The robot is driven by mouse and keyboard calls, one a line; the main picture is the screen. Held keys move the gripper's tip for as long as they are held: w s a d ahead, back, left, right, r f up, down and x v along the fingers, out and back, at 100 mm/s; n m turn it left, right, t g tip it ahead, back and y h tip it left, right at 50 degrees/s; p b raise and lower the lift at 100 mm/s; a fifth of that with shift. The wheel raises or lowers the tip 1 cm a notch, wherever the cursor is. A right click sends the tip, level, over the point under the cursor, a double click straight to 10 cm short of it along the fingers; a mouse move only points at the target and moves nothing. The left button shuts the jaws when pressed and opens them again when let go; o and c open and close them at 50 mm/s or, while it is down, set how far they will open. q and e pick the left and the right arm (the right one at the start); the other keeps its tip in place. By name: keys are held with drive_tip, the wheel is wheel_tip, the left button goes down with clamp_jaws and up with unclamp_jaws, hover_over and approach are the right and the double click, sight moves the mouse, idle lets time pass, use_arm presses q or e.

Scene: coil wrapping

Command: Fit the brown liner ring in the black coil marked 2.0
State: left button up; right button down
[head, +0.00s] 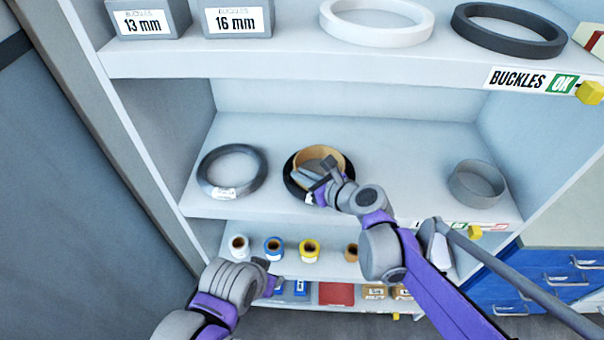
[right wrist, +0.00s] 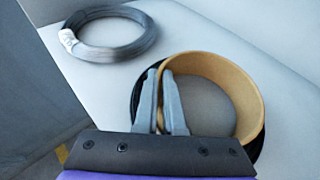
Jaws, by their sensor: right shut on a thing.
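The brown liner ring (head: 322,153) is at the black coil (head: 291,186) on the middle shelf. My right gripper (head: 318,178) is shut on the near left part of the ring's wall. In the right wrist view, my right gripper's fingers (right wrist: 160,100) straddle the wall of the brown ring (right wrist: 238,82), and the black coil (right wrist: 136,98) shows around its outside. The ring's top edge stands above the coil; its lower edge is hidden, so I cannot tell how deep it sits. The coil's marking is not readable. My left gripper (head: 268,280) is low, before the lower shelf, its fingers unclear.
A dark grey wire coil (head: 232,170) lies to the left on the same shelf, and a grey ring (head: 477,184) stands to the right. White (head: 378,34) and black (head: 508,40) rings lie on the shelf above. Tape rolls (head: 273,248) stand below. Bare shelf lies right of the black coil.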

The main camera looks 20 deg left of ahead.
drive_tip(key=shift+f, duration=0.25)
drive_tip(key=c, duration=0.9)
unclamp_jaws()
drive_tip(key=shift+c, duration=0.2)
drive_tip(key=v, duration=1.1)
drive_tip(key=shift+a, duration=0.1)
